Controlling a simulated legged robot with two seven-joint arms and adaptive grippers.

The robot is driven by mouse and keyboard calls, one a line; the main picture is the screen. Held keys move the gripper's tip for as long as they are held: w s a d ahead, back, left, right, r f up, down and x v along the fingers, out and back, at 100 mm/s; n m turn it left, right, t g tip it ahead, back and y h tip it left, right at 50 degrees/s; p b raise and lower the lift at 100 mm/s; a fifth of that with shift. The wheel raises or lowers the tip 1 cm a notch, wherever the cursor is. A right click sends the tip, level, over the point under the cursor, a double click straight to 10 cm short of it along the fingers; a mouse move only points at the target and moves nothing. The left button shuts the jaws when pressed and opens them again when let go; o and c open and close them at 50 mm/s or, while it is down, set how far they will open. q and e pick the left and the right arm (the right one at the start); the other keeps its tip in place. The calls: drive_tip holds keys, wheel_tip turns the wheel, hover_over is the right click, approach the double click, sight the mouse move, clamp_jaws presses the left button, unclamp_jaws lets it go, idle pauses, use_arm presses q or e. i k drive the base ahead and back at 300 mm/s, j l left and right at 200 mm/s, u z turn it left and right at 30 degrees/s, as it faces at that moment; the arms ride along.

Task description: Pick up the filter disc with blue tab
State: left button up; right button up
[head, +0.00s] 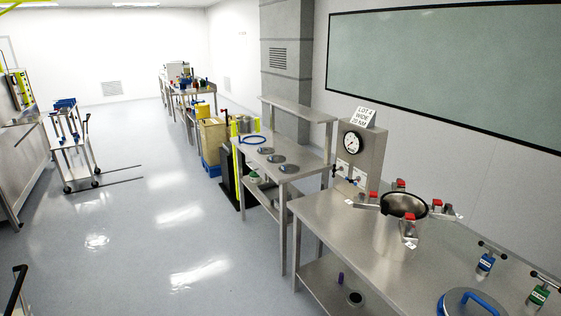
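Three small round grey discs lie in a row on the steel table in the middle distance: a far disc (265,150), a middle disc (277,158) and a near disc (289,168). They are too small for me to tell any tab or its colour, so I cannot pick out the filter disc with blue tab. Neither of my grippers is in view.
A steel bench (345,225) at the right bears an open pot (395,235) with red-topped clamps, a gauge panel (360,150) and a blue-handled lid (450,305). A blue hose loop (250,139) lies behind the discs.

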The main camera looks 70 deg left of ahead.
sight(266, 149)
drive_tip(key=j+u, duration=0.85)
drive_tip(key=i+j+u, duration=0.1)
drive_tip(key=j, duration=0.35)
drive_tip(key=i+j+u, duration=0.1)
drive_tip(key=j, duration=0.35)
drive_tip(key=i+j, duration=0.1)
drive_tip(key=j, duration=0.35)
drive_tip(key=i+j+u, duration=0.15)
drive_tip(key=j, duration=0.3)
drive_tip(key=i+j+u, duration=0.1)
drive_tip(key=j, duration=0.3)
drive_tip(key=i+j+u, duration=0.1)
drive_tip(key=j, duration=0.3)
